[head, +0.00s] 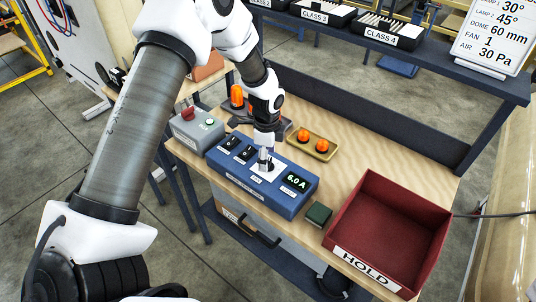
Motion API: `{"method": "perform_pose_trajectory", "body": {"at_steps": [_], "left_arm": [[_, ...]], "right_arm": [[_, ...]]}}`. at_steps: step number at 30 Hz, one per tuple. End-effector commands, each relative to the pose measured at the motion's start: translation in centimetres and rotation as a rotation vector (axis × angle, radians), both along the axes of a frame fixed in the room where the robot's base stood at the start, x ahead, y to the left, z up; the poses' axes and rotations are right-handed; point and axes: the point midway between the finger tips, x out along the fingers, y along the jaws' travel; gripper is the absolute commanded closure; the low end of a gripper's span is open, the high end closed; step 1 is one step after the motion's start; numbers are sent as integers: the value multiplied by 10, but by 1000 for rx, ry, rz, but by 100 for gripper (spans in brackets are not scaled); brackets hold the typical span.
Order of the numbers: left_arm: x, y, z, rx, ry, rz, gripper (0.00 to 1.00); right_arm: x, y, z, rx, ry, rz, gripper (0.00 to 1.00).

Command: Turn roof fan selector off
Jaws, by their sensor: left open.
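A blue control box (246,196) stands on the wooden trolley top. It carries two black switches (239,147), a white plate (280,169) and a green display (297,182) reading 6.0 A. My left gripper (265,162) points down over the white plate, with its fingertips at or just above it. It is open. A selector on the plate is mostly hidden by the fingers, so I cannot tell its position or whether they touch it. The small labels on the box are too small to read. My right gripper is not in view.
A grey box with a red button (189,115) stands left of the blue box. A yellow tray (325,152) with orange domes lies behind. A dark green block (319,213) and a red HOLD bin (428,217) are on the right. A shelf (400,52) with class boxes overhangs the back.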

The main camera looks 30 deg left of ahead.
Motion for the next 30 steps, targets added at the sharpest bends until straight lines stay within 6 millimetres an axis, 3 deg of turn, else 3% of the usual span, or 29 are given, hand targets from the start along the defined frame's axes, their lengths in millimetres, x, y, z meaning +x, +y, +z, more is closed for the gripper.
{"method": "perform_pose_trajectory", "body": {"at_steps": [4, 10, 11, 15, 16, 30], "left_arm": [[0, 0, -14, 1, 1, 0, 31], [0, 0, -15, 0, -1, 0, 31], [0, 0, -15, 0, -1, 0, 35], [0, 0, -15, 0, -1, 0, 84], [0, 0, -16, 0, 0, 0, 91], [-2, 0, -17, -1, 6, 16, 91]], "right_arm": [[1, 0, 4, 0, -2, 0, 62], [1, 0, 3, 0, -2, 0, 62], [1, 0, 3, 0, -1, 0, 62], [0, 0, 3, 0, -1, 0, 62], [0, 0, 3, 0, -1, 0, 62], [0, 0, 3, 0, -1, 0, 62]]}}
